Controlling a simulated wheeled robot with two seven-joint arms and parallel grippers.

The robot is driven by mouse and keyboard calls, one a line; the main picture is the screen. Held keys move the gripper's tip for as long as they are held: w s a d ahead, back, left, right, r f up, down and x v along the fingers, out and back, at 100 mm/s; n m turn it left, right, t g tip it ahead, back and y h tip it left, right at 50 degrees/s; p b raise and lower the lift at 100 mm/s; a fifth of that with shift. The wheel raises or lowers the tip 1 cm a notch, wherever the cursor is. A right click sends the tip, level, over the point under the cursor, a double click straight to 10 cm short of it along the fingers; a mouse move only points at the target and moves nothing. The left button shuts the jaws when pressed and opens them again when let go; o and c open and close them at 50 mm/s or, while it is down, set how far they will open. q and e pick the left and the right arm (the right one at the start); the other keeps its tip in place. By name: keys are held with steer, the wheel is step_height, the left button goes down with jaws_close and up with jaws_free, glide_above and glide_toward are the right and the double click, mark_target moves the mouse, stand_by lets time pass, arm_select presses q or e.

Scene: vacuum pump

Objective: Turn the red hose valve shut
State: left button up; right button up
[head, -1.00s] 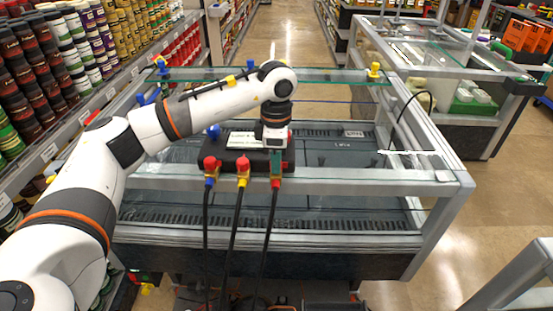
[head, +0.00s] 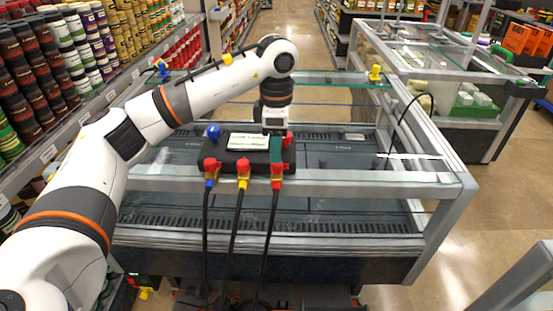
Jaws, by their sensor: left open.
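A dark manifold block (head: 225,157) with a white label lies on the glass-topped freezer. Three hoses hang from its front, with blue, yellow and red fittings. My right gripper is not in view.
A blue knob (head: 213,131) is at the block's left end, and a red knob (head: 289,137) shows beside my gripper. The freezer's front rail (head: 360,184) runs below the block. Shelves of jars (head: 60,60) line the left. Open floor (head: 500,220) is at the right.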

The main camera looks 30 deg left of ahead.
arm_select(q)
step_height(320, 180, up, 8)
steer(key=shift+f, duration=0.2)
stand_by(0.4)
